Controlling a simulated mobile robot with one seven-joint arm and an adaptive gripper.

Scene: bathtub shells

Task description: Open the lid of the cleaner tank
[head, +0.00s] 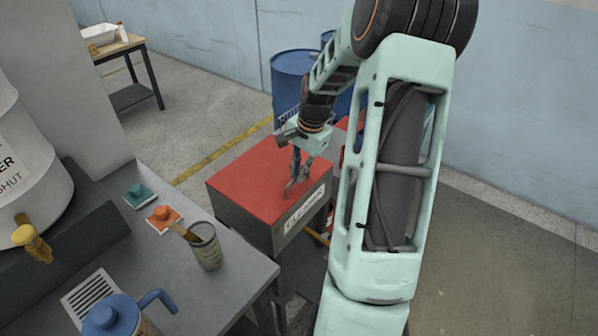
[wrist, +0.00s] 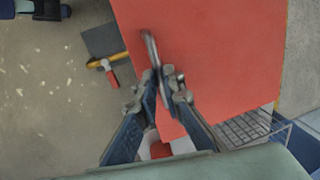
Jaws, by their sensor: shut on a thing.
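The cleaner tank (head: 268,235) is a grey box with a white label on its front, standing on the floor in the middle of the head view. Its flat red lid (head: 245,180) appears to lie down on the box; the lid also fills much of the wrist view (wrist: 220,55). A slim grey handle (wrist: 150,48) stands at the lid's edge. My gripper (head: 292,186) is over the front part of the lid. In the wrist view its fingertips (wrist: 162,76) are closed around the handle, and they hide part of it.
A grey workbench (head: 215,290) at left holds a can with a brush (head: 206,246) and a blue-topped jug (head: 115,318). Blue drums (head: 292,75) stand behind the tank. A wire basket (wrist: 245,128) and a yellow-handled tool (wrist: 105,62) lie near the tank. Floor at right is clear.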

